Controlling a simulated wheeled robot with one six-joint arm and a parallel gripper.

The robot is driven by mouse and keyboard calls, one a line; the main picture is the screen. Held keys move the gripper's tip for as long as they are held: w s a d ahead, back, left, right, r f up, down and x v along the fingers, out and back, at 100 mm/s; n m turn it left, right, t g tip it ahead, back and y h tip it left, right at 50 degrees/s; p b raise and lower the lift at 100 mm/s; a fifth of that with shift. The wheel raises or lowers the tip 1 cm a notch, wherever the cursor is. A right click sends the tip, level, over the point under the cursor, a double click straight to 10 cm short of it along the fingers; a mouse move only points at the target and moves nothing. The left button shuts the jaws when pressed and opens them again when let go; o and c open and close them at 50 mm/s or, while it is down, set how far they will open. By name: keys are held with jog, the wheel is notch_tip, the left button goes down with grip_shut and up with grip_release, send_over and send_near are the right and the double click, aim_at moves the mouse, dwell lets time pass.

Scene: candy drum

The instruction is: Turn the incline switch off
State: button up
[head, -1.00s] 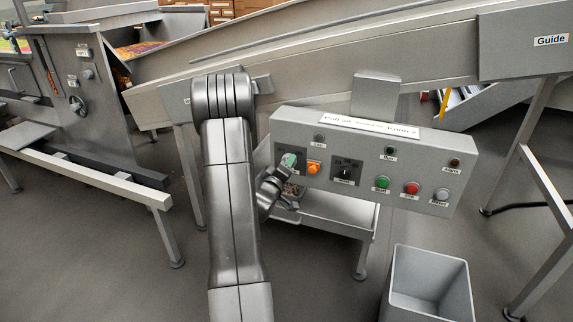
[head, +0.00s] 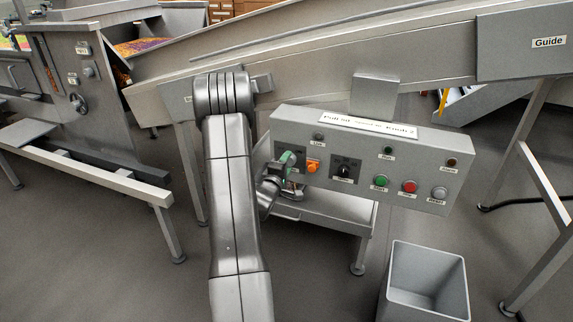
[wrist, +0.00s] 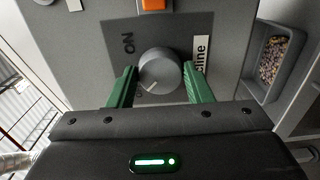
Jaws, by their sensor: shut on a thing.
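The incline switch is a round grey knob (wrist: 160,70) on a dark plate (wrist: 118,30) in the wrist view. My gripper (wrist: 160,86) has one green finger on each side of the knob and is shut on it. The plate reads "ON" at the upper left of the knob. A label ending in "line" is partly covered by the right finger. A pale mark shows at the knob's lower left, beside lettering that is mostly hidden. In the head view my gripper (head: 286,163) is at the left end of the grey control box (head: 375,146) and hides the knob.
An orange switch (head: 312,166), a black knob (head: 345,170), a green button (head: 381,181) and a red button (head: 409,187) sit to the right on the box. A grey bin (head: 428,285) stands below. A conveyor (head: 330,60) runs behind.

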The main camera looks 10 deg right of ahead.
dwell(0.3)
jog(key=o, duration=1)
jog(key=v, duration=1.4)
jog(key=shift+w, duration=0.15)
jog(key=x, duration=1.3)
jog(key=shift+w+d, duration=0.25)
jog(key=shift+d, duration=0.05)
